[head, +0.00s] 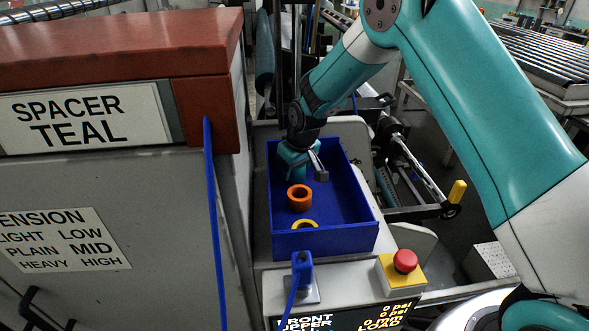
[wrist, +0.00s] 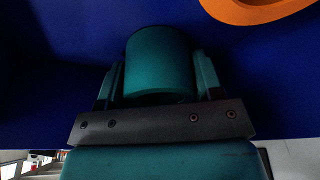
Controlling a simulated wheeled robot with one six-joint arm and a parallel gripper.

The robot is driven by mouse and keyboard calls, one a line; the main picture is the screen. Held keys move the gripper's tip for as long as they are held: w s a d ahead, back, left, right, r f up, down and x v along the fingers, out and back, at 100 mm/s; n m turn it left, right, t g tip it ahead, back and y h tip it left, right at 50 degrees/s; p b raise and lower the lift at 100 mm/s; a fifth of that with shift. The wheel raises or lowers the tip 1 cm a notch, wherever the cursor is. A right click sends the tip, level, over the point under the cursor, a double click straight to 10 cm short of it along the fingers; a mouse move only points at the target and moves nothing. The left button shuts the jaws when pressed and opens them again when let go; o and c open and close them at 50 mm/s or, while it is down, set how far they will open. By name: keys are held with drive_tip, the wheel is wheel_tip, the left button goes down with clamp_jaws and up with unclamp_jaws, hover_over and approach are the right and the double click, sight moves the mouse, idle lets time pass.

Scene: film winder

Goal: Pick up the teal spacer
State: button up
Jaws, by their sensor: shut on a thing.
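The teal spacer (wrist: 158,58) is a short cylinder between the two fingers of my gripper (wrist: 160,82) in the wrist view. My gripper is shut on it. In the head view my gripper (head: 312,170) is low inside the blue bin (head: 325,242), toward its far left part. The spacer cannot be made out clearly there against the teal gripper. Whether it touches the bin floor cannot be told.
An orange ring spacer (head: 299,196) stands in the bin just in front of my gripper. A yellow ring (head: 305,224) lies near the bin's front wall. The bin's walls surround my gripper. A grey cabinet labelled "SPACER TEAL" (head: 85,120) stands at left; a red button (head: 405,261) is in front.

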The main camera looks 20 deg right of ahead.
drive_tip(key=shift+r, duration=0.15)
wheel_tip(320, 180, up, 20)
drive_tip(key=b, duration=0.4)
idle(0.4)
drive_tip(key=o, duration=0.3)
drive_tip(key=c, duration=0.3)
